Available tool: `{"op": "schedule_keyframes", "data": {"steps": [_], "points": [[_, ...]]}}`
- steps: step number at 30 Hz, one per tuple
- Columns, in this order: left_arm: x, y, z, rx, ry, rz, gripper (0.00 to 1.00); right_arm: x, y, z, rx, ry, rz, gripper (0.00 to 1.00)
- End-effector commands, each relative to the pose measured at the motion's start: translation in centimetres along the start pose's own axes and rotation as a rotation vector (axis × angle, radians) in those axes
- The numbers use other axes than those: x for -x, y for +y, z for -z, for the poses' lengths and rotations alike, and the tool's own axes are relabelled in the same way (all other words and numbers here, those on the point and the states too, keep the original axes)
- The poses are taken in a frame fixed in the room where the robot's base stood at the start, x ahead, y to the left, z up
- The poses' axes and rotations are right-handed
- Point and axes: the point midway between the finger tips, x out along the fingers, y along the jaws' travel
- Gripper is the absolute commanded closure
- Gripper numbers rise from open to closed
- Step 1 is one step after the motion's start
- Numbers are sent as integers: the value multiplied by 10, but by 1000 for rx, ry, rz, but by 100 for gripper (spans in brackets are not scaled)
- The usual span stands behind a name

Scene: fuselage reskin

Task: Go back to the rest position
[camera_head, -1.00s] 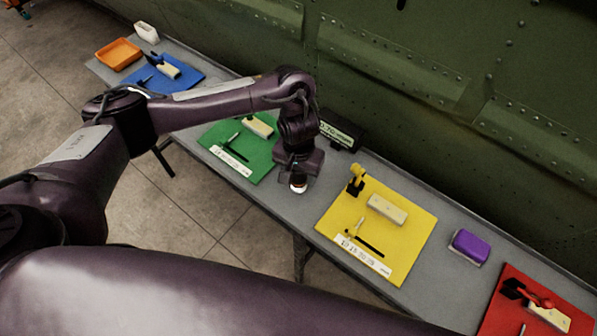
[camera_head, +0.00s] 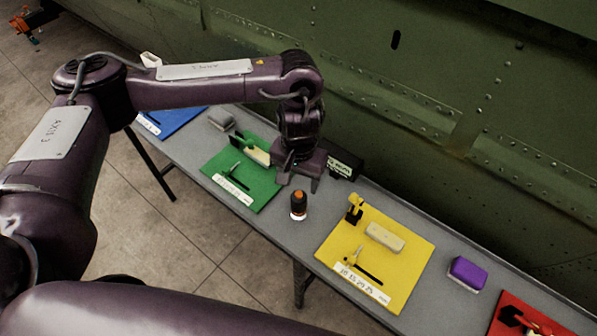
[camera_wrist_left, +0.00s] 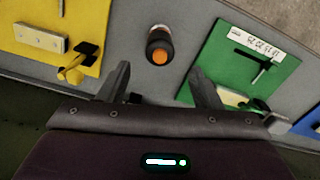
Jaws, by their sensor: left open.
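My left gripper (camera_head: 299,181) is open and empty, pointing down above the grey table (camera_head: 275,228). Its two fingers also show in the left wrist view (camera_wrist_left: 160,85), apart, with nothing between them. A small black bottle with an orange top (camera_head: 298,205) stands upright on the table just below and in front of the gripper, clear of the fingers. It also shows in the left wrist view (camera_wrist_left: 159,48), ahead of the fingertips. My right gripper is not in view.
The green mat (camera_head: 240,180) lies left of the bottle and the yellow mat (camera_head: 375,260) right of it, both with tools. A purple block (camera_head: 467,272), red mat (camera_head: 515,325) and blue mat (camera_head: 170,122) lie farther off. A black box (camera_head: 343,164) and green fuselage (camera_head: 430,110) stand behind.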

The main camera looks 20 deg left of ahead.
Motion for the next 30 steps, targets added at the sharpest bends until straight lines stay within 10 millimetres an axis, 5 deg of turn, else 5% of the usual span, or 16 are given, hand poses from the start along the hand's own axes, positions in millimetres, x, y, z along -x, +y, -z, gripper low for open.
{"op": "schedule_keyframes", "data": {"steps": [23,26,30], "points": [[12,2,-1,-8,1,-5,41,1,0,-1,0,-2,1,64],[5,23,-6,-80,16,-47,41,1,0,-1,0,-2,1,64],[-9,99,-23,-314,110,-210,41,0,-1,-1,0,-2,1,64]]}}
